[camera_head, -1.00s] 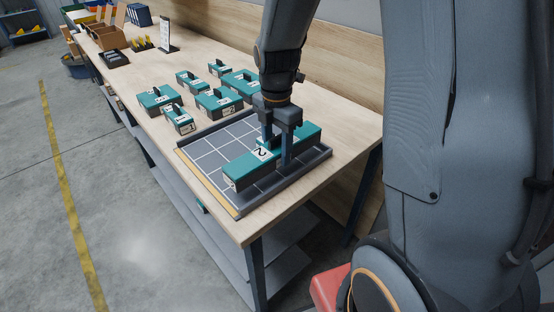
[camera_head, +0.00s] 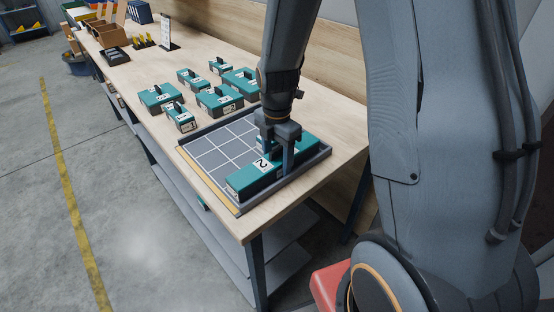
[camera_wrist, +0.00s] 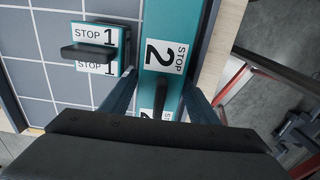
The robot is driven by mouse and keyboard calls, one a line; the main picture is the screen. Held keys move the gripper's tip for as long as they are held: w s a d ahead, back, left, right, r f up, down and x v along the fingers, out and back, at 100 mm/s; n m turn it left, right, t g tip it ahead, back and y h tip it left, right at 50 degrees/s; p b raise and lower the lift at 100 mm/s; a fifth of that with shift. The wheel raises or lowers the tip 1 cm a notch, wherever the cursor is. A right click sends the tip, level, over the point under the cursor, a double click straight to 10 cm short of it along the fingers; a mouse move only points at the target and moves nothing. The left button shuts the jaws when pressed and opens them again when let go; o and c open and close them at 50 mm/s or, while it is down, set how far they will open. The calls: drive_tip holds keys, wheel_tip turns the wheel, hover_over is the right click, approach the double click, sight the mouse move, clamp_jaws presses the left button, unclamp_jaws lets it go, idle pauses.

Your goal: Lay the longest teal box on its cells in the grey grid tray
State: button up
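The long teal box (camera_head: 262,179), labelled STOP 2, lies lengthwise over the near right side of the grey grid tray (camera_head: 188,154). It is low in the tray, but I cannot tell whether its underside touches the cells. My gripper (camera_head: 278,155) points down with one finger on each long side of this box, shut on it near its middle. In the wrist view the fingers meet the edges of the long box (camera_wrist: 165,50), with its dark handle between them. A small STOP 1 teal box (camera_wrist: 98,46) stands on the tray grid to its left, mostly hidden by my gripper in the head view.
Several shorter teal boxes (camera_head: 220,98) stand on the wooden bench (camera_head: 150,75) behind the tray. Cartons (camera_head: 110,35) and a small sign (camera_head: 165,32) are farther back. Grid cells on the tray's left are empty. The bench edge runs close to the tray.

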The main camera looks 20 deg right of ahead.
sight(277, 149)
wheel_tip(277, 149, up, 12)
drive_tip(key=b, duration=0.2)
drive_tip(key=shift+b, duration=0.3)
drive_tip(key=s+f+m, duration=0.3)
drive_tip(key=s+m, duration=0.2)
drive_tip(key=m, duration=0.6)
drive_tip(key=s+f+m+t, duration=0.1)
drive_tip(key=s+f+m, duration=0.2)
drive_tip(key=s+m, duration=0.3)
drive_tip(key=m, duration=0.5)
